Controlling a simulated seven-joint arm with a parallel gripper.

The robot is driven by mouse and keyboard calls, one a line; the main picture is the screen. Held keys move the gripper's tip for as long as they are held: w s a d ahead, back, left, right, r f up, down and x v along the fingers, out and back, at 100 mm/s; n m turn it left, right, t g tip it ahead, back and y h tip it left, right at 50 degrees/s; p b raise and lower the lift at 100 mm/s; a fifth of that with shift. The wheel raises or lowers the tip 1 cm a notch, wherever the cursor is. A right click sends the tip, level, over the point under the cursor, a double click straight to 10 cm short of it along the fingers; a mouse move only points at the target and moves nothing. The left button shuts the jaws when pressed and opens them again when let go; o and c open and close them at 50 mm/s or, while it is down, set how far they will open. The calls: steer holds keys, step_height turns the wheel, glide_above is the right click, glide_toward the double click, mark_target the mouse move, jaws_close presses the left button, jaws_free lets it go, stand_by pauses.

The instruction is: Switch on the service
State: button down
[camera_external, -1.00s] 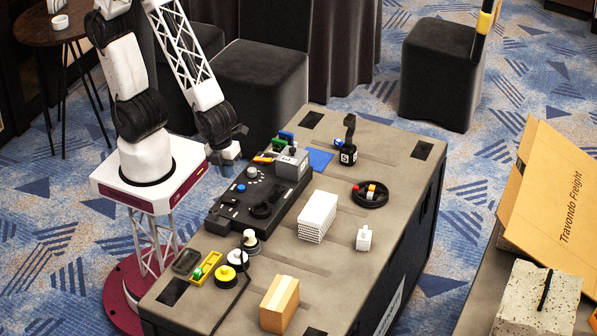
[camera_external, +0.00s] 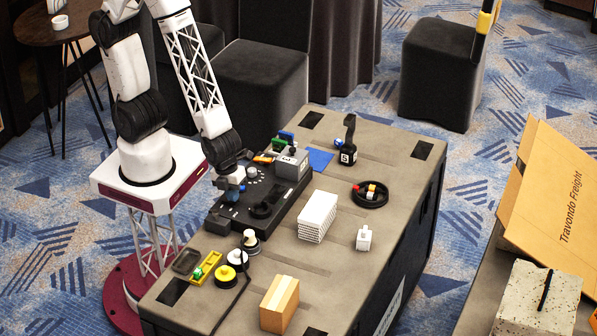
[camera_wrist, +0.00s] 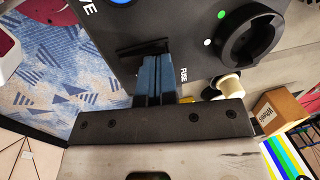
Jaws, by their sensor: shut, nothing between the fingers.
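A black control panel (camera_external: 230,217) lies along the near-left side of the grey table. My gripper (camera_external: 231,194) is low over the left part of the panel. In the wrist view its blue fingers (camera_wrist: 155,62) are shut and empty, beside a dark raised part or slot (camera_wrist: 145,47). Whether they touch it is unclear; the fingers hide part of it. No label reading "service" is legible.
A grey box (camera_external: 292,163) sits at the panel's far end. A white stack (camera_external: 317,216), a black round tray (camera_external: 370,205), a cardboard box (camera_external: 279,304) and a yellow round item (camera_external: 226,275) stand on the table. A black cable lies near the front.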

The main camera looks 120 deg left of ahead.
mark_target(224, 198)
steer(key=shift+f, duration=0.1)
stand_by(0.3)
steer(key=shift+w+f+g, duration=0.1)
steer(key=shift+g, duration=0.2)
steer(key=shift+s, duration=0.2)
steer(key=shift+s+r, duration=0.2)
steer(key=shift+s, duration=0.35)
steer(key=shift+r, duration=0.25)
step_height(224, 198, up, 14)
steer(key=s, duration=0.2)
steer(key=shift+s+f, duration=0.15)
steer(key=shift+f, duration=0.1)
stand_by(0.6)
steer(key=shift+w, duration=0.25)
